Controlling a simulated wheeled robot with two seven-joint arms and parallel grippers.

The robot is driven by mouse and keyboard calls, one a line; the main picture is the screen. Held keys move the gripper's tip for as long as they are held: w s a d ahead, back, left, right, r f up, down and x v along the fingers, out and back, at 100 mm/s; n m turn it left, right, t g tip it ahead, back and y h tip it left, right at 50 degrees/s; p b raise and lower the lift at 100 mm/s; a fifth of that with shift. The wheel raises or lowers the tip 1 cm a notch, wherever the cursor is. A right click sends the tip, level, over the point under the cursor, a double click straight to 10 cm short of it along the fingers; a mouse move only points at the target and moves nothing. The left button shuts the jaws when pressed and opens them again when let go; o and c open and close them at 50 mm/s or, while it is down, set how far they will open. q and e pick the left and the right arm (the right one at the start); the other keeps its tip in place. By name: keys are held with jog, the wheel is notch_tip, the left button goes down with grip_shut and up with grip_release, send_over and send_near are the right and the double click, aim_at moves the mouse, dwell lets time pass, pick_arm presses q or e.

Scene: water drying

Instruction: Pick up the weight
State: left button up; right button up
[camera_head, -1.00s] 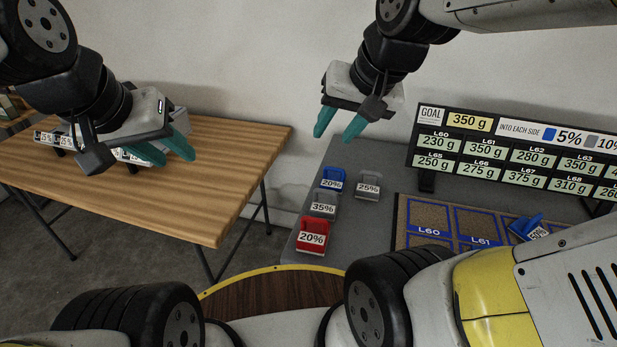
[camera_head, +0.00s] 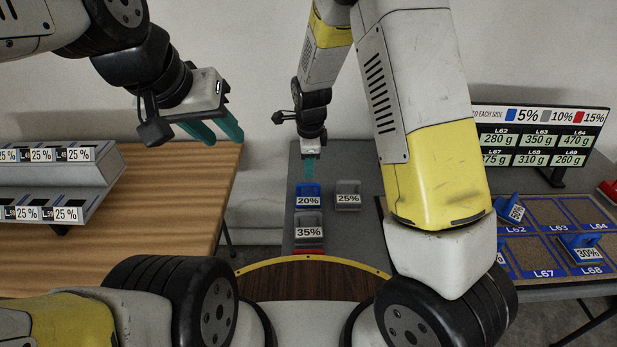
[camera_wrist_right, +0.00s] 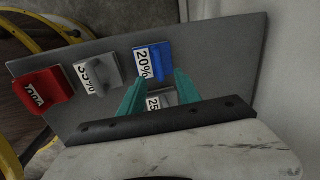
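My right gripper (camera_head: 308,172) is above the back of the grey table, just behind the blue 20% weight (camera_head: 307,197). In the right wrist view its teal fingers (camera_wrist_right: 158,85) are apart with nothing held; the blue weight (camera_wrist_right: 158,62) appears just beyond them and the grey 25% weight (camera_wrist_right: 160,97) between them, partly hidden. The 25% weight (camera_head: 348,194) stands right of the blue one. A grey 35% weight (camera_head: 309,227) stands in front, then a red weight (camera_head: 309,252), mostly hidden in the head view. My left gripper (camera_head: 214,130) is open and empty above the wooden table.
A board (camera_head: 535,228) with blue-outlined cells holds several blue weights on the right. A goal sign (camera_head: 545,135) stands behind it. A shelf rack (camera_head: 98,180) with 25% labels is on the wooden table (camera_head: 200,205).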

aim_at(306, 184)
jog(key=shift+m, duration=0.4)
jog(key=x, duration=1)
jog(key=shift+s+a, duration=0.15)
grip_shut()
dwell(0.7)
